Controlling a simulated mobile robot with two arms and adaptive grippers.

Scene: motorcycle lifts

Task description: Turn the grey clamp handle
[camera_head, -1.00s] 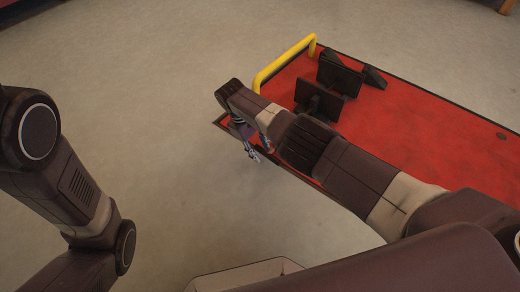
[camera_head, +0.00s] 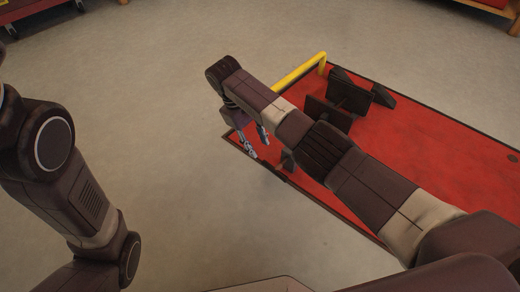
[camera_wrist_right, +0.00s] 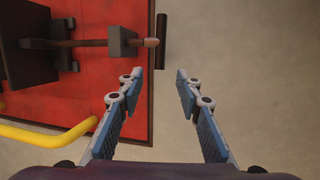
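In the right wrist view the clamp handle (camera_wrist_right: 162,29) is a dark grey bar across the end of a thin screw rod (camera_wrist_right: 90,43). The rod runs through a grey block (camera_wrist_right: 122,42) at the edge of the red lift platform (camera_wrist_right: 109,86). My right gripper (camera_wrist_right: 158,80) is open and empty. Its fingertips are apart from the handle, which shows beyond them near the top of the picture. In the head view my right gripper (camera_head: 258,147) hangs beside the platform's left edge. The handle cannot be made out clearly there. My left gripper is outside the picture; only its arm shows.
A yellow bar (camera_head: 299,71) stands at the platform's far end; it shows at lower left in the wrist view (camera_wrist_right: 45,141). Black wheel-holder plates (camera_head: 347,92) stand on the platform. The floor left of the platform is clear.

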